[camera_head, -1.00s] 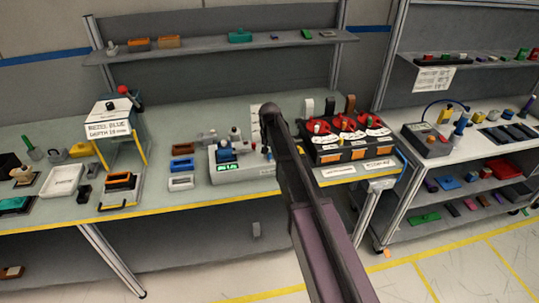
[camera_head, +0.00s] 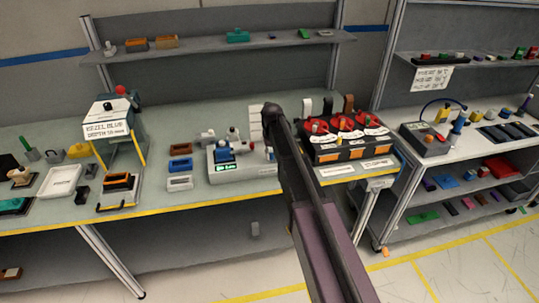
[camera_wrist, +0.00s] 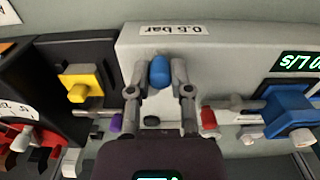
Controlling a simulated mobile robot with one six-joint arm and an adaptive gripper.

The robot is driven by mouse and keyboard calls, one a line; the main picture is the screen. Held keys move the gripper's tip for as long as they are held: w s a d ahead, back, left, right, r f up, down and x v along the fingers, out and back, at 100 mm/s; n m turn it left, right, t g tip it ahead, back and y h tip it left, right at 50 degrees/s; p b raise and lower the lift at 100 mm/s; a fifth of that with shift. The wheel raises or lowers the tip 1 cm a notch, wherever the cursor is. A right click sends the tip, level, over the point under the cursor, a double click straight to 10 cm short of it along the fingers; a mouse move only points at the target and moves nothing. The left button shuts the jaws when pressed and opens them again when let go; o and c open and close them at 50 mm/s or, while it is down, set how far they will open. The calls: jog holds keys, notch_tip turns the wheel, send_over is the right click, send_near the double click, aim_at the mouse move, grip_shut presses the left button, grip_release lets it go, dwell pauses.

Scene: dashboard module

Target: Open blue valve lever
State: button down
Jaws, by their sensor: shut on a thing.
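My gripper (camera_wrist: 160,88) is shut on this blue-tipped lever, one finger on each side, with the tip showing above the fingers. The lever's lower part is hidden by my gripper. A larger blue valve block (camera_wrist: 288,110) sits to the right, apart from the fingers. In the head view, the grey box (camera_head: 246,172) stands on the bench; my arm hides most of the gripper and the lever.
A yellow knob (camera_wrist: 80,85) is left of my gripper in the wrist view, with red parts beyond it. In the head view, a black and orange box with red tops (camera_head: 342,152) stands close right of my arm. A bezel machine (camera_head: 112,130) stands left.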

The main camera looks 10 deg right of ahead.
jog(key=shift+d+n, duration=0.3)
jog(key=shift+n, duration=0.5)
jog(key=shift+d+n, duration=0.3)
jog(key=shift+n, duration=0.5)
jog(key=c, duration=0.5)
grip_release()
jog(key=shift+c, duration=0.2)
